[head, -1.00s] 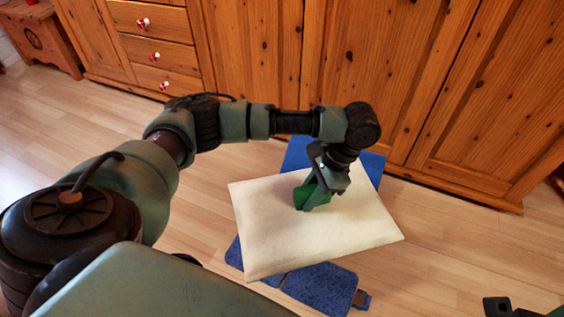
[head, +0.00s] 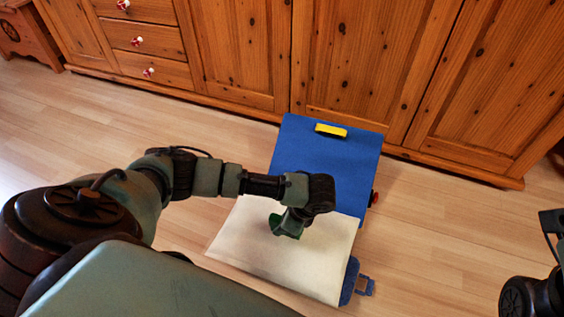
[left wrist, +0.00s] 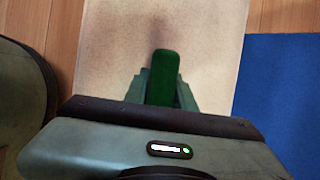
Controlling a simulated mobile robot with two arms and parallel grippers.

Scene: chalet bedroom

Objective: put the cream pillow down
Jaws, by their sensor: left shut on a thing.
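The cream pillow (head: 285,255) is pale and rectangular. In the head view it covers much of the near part of a blue case-like thing (head: 325,165). Only dark parts of my right arm show at the right edge.
Wooden cupboards (head: 345,60) and drawers (head: 150,40) line the back. The wooden floor (head: 440,220) is clear on the right.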

